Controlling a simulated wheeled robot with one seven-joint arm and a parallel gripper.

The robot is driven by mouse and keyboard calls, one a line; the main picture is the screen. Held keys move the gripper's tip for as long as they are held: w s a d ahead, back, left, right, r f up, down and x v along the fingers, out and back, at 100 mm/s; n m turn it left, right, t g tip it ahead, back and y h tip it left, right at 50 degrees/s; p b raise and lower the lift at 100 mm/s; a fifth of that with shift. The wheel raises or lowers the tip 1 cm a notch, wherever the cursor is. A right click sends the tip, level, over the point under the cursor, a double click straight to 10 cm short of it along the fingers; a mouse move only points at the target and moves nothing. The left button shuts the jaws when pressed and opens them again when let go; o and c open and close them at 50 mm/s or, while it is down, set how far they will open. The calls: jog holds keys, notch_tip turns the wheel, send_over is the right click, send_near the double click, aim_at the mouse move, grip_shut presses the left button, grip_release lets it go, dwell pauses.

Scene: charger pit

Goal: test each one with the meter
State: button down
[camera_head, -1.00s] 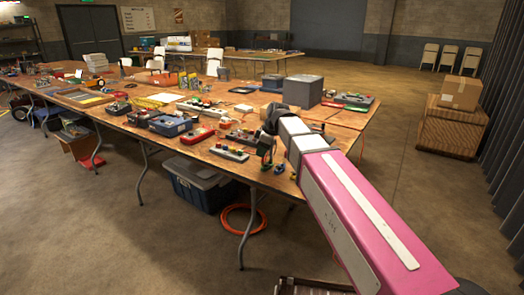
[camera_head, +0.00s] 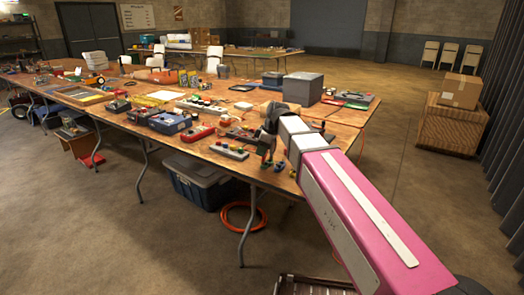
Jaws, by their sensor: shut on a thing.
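My pink and white arm reaches from the lower right to the near right end of a long wooden table (camera_head: 110,88). My dark gripper (camera_head: 268,140) is at that table edge, small and partly hidden by the arm. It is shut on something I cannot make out. Small red, green and yellow pieces (camera_head: 267,162) show just below and beside it. A grey strip with coloured knobs (camera_head: 229,152) lies to its left. I cannot tell which item is the meter.
A lidded bin (camera_head: 200,182) and an orange cable coil (camera_head: 240,215) are under the table. Cartons (camera_head: 459,90) stand right; the floor between is clear.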

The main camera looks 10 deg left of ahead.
jog(key=shift+f, duration=0.3)
dwell(0.4)
jog(key=c, duration=0.7)
grip_release()
jog(key=shift+r, duration=0.1)
jog(key=shift+r, duration=3.7)
